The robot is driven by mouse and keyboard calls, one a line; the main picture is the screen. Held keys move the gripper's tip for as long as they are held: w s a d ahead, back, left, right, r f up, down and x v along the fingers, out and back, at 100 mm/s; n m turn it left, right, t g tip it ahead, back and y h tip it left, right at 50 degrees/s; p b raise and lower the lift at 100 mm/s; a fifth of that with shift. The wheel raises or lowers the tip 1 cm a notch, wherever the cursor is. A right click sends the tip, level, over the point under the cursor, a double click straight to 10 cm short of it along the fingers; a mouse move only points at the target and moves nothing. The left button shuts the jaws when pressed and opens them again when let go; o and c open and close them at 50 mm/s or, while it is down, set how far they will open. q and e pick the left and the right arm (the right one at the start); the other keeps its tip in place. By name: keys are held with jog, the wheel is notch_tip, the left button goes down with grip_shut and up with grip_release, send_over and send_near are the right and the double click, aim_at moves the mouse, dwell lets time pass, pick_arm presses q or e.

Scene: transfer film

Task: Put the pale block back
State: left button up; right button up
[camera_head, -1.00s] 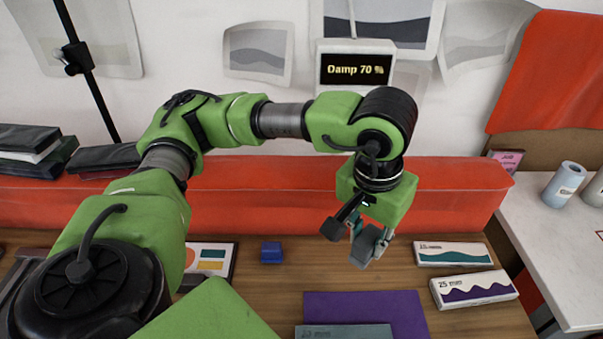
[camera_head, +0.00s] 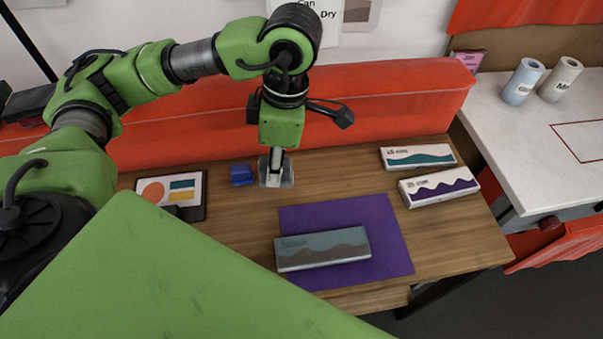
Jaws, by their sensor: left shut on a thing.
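My left gripper (camera_head: 276,163) points down over the wooden table and is shut on the pale block (camera_head: 287,179). The pale block is small and grey, and the fingers partly hide it. It is just right of a small blue block (camera_head: 242,175), with a narrow gap between them. I cannot tell whether the pale block touches the table or hangs slightly above it. My right gripper is not in view.
A purple mat (camera_head: 385,235) bears a grey box (camera_head: 322,250) with a brown wave. Two white boxes, one teal-waved (camera_head: 418,156) and one purple-waved (camera_head: 438,186), lie right. A picture card (camera_head: 170,191) lies left. A red barrier (camera_head: 390,100) runs behind.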

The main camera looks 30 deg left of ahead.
pick_arm(q)
jog(key=n, duration=0.4)
jog(key=s+a+f+n, duration=0.1)
jog(key=n, duration=0.1)
jog(key=shift+s+g+h, duration=0.1)
jog(key=shift+g+h, duration=0.2)
jog(key=shift+g, duration=0.1)
jog(key=shift+a, duration=0.1)
jog(key=shift+o, duration=0.2)
jog(key=w+f+p, duration=0.1)
jog(key=w+f, duration=0.3)
jog(key=w, duration=0.4)
jog(key=shift+w+n+p, duration=0.3)
jog(key=shift+w, duration=0.1)
jog(key=w+f, duration=0.4)
jog(key=f, duration=0.1)
jog(key=shift+w+p, duration=0.15)
jog(key=shift+p, duration=0.25)
jog(key=shift+w+f, duration=0.4)
jog(key=shift+f, duration=0.1)
notch_tip(320, 180, down, 2)
jog(key=shift+f+p, duration=0.1)
jog(key=shift+p, duration=0.9)
jog(key=shift+f, duration=0.45)
